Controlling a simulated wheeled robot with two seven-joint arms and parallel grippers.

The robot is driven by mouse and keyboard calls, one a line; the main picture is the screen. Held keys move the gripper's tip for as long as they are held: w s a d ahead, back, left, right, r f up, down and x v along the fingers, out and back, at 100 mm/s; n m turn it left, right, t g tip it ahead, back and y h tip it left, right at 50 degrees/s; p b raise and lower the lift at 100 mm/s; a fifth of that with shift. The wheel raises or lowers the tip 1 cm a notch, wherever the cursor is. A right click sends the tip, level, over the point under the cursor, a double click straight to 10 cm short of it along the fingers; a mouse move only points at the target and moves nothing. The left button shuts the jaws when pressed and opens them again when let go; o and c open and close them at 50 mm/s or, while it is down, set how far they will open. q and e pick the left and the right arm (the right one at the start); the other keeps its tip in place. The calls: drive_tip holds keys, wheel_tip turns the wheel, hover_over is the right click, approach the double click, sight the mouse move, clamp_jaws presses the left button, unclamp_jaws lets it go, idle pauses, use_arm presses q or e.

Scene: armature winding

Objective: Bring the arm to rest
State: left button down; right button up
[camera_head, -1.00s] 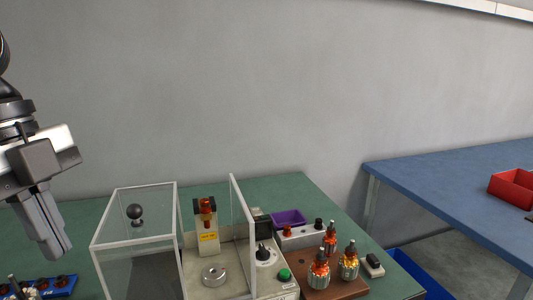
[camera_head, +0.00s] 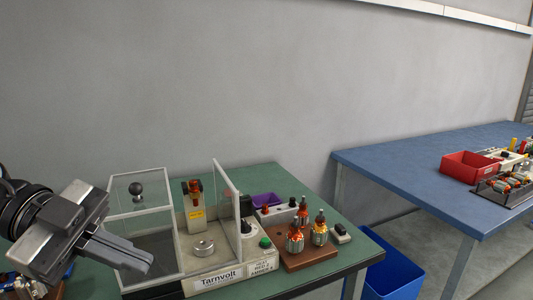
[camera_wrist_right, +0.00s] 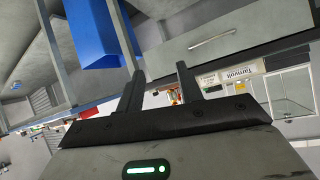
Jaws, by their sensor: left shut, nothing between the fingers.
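My left gripper (camera_head: 146,264) comes in from the left in the head view. Its fingers are shut with nothing between them and point right and slightly down, in front of the clear-walled guard box (camera_head: 117,172) of the Tarnvolt machine (camera_head: 222,276). Part of the box is hidden behind it. I cannot tell whether it touches the box. My right gripper (camera_wrist_right: 160,78) shows in its wrist view with its two fingers apart and no object between them. The right arm does not show in the head view.
Several wound armatures (camera_head: 296,238) stand on a brown board on the green table (camera_head: 367,250). A purple bin (camera_head: 265,200) sits behind. A blue table (camera_head: 385,160) at right holds a red bin (camera_head: 468,165). A blue crate (camera_head: 393,280) stands on the floor between the tables.

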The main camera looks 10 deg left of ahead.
use_arm(q)
drive_tip(key=w+f+n+t+y, duration=0.2)
drive_tip(key=w+f+n+t, duration=0.2)
drive_tip(key=f+n+t, duration=0.35)
drive_tip(key=w+f+n+t+y, duration=0.1)
drive_tip(key=w+f+n+t, duration=0.2)
drive_tip(key=f+n+t, duration=0.5)
drive_tip(key=s+d+f+n+g+y, duration=0.1)
drive_tip(key=s+d+f+g+y, duration=0.1)
drive_tip(key=f, duration=0.5)
drive_tip(key=s+d+f+n+g+y, duration=0.1)
drive_tip(key=s+d+f+g+y, duration=0.1)
drive_tip(key=s+f, duration=0.3)
drive_tip(key=s+d+f+n+g+y, duration=0.1)
drive_tip(key=s+f, duration=0.3)
drive_tip(key=f, duration=0.5)
drive_tip(key=shift+d+g+y, duration=0.75)
drive_tip(key=shift+y, duration=0.15)
use_arm(e)
drive_tip(key=f, duration=0.3)
drive_tip(key=shift+s+d+f+n+g, duration=0.2)
drive_tip(key=shift+s+d+n+g, duration=0.1)
drive_tip(key=shift+d, duration=0.05)
